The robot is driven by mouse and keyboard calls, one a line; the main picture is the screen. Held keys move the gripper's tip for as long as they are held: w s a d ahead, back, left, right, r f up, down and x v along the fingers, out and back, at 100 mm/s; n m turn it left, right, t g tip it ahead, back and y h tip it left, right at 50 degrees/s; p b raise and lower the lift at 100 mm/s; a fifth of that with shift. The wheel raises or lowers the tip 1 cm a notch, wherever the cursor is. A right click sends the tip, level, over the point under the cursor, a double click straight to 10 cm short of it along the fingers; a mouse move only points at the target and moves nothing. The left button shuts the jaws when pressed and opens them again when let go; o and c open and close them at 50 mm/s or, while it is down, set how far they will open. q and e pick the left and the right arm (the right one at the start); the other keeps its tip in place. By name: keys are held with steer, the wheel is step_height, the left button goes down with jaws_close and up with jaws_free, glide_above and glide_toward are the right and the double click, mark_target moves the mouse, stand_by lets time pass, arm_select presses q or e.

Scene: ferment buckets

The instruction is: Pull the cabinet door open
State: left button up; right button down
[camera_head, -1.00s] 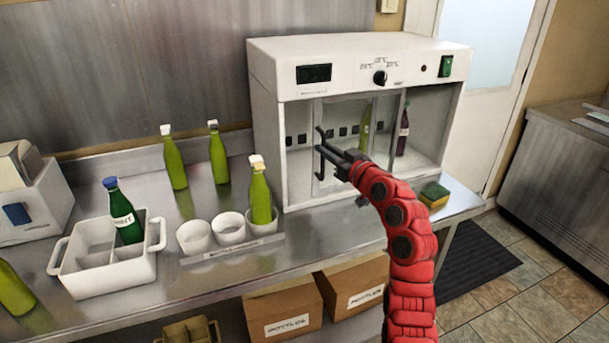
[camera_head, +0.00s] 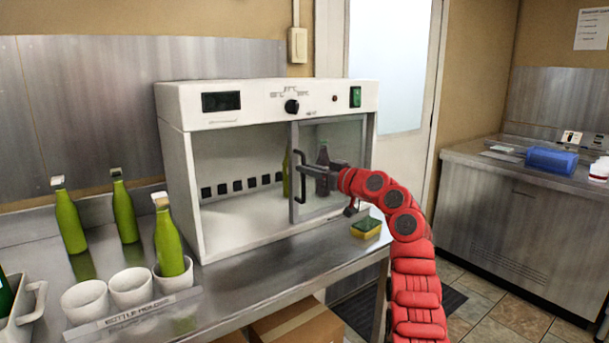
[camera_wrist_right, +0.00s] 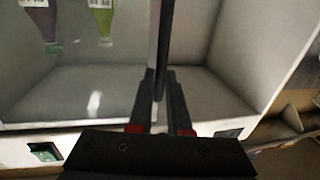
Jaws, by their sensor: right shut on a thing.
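The white cabinet (camera_head: 255,98) stands on the steel counter. Its glass door (camera_head: 338,140) with a metal frame covers the right part of the front, and the left part is uncovered. The door's dark upright handle (camera_head: 299,160) is on its left edge. My right gripper (camera_head: 306,180) is shut on this handle, reaching in from the right. In the right wrist view the handle bar (camera_wrist_right: 162,45) runs between the two fingers (camera_wrist_right: 157,105). My left gripper is out of view.
A dark bottle (camera_head: 322,165) and a green bottle stand inside the cabinet. A sponge (camera_head: 366,228) lies on the counter (camera_head: 265,290) at right. Green bottles (camera_head: 70,222) and a holder with white cups (camera_head: 130,288) stand at left.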

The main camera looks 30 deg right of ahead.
steer(key=shift+f, duration=0.1)
steer(key=c, duration=0.9)
jaws_free()
steer(key=shift+o, duration=0.2)
steer(key=shift+s, duration=0.1)
steer(key=v, duration=1.7)
steer(key=shift+d, duration=0.1)
